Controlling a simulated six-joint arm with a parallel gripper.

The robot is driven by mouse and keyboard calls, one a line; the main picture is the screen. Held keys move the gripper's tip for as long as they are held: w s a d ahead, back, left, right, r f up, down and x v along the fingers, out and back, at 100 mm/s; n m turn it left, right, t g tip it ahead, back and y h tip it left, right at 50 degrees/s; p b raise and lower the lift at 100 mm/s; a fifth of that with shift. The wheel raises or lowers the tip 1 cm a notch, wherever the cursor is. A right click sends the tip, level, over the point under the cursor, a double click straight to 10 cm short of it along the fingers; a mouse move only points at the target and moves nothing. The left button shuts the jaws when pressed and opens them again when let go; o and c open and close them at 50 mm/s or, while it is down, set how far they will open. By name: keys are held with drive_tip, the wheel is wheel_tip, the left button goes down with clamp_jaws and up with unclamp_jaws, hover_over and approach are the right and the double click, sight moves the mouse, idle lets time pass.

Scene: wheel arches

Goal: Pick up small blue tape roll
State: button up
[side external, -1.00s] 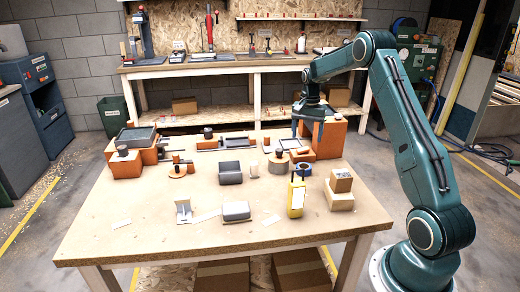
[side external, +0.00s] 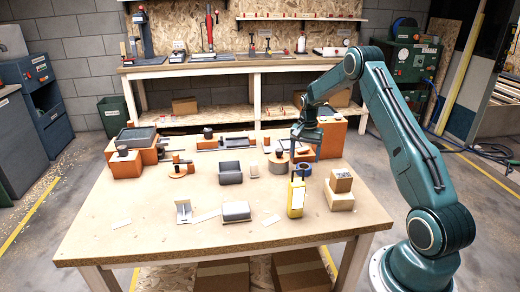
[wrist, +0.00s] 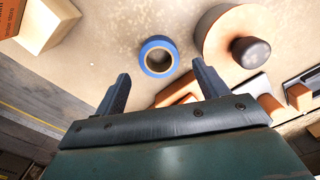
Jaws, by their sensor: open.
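The small blue tape roll (wrist: 173,46) lies flat on the table, its hole facing up, in the wrist view. It also shows in the side external view (side external: 302,169), just below my gripper. My gripper (side external: 304,154) is above the table close to the roll. In the wrist view my gripper (wrist: 160,85) has its fingers spread apart with nothing between them. The roll appears beyond the fingertips, roughly centred between them and apart from them.
A round orange-and-grey part with a dark knob (wrist: 250,52) stands beside the roll. Stacked cardboard boxes (side external: 341,190) and a yellow handheld device (side external: 296,197) stand nearer the table's front. An orange block (side external: 331,138) is behind my gripper. The table's front left (side external: 110,205) is mostly clear.

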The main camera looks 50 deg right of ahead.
sight(304, 164)
drive_tip(key=shift+s+f, duration=0.1)
drive_tip(key=shift+f, duration=2.5)
drive_tip(key=c, duration=1.1)
drive_tip(key=shift+r, duration=0.2)
wheel_tip(304, 164, up, 20)
drive_tip(key=shift+f, duration=0.15)
